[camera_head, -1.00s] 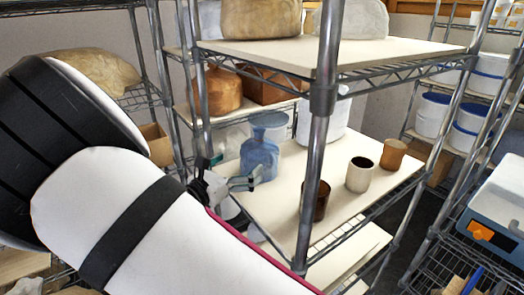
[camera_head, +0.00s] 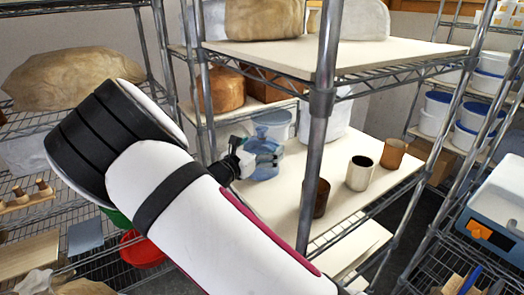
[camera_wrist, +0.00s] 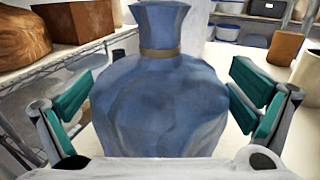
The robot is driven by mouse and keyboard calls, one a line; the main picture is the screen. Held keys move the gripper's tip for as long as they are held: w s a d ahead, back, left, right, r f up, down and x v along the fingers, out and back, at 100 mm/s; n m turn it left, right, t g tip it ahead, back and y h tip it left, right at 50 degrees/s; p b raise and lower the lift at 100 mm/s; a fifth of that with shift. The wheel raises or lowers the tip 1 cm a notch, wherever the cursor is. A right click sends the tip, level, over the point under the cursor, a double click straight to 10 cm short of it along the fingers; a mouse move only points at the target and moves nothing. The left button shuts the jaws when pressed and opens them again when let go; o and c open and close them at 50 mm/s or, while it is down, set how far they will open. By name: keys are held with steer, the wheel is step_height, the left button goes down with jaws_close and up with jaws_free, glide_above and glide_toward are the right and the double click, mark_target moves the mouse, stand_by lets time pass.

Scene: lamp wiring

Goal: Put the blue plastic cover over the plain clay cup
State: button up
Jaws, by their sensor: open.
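The blue plastic cover (camera_head: 264,168) stands upright on the middle shelf, bag-like, with a narrow neck and a tan band around it. In the wrist view the cover (camera_wrist: 160,100) fills the middle. My gripper (camera_head: 262,158) is open at the cover, and its teal fingers (camera_wrist: 160,108) lie on either side of the body; I cannot tell whether they touch it. To the right stand a dark brown cup (camera_head: 321,198), partly behind a post, a pale cup (camera_head: 358,177) with a dark inside, and an orange-brown cup (camera_head: 393,155). I cannot tell which is the plain clay one.
A metal post (camera_head: 316,150) stands in front of the shelf (camera_head: 275,205), close to my arm. Another shelf (camera_head: 350,50) overhangs the cups. White tubs (camera_head: 335,118) stand behind the cover. Shelf surface is free between the cover and the cups.

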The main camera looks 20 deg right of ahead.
steer(key=c, duration=1)
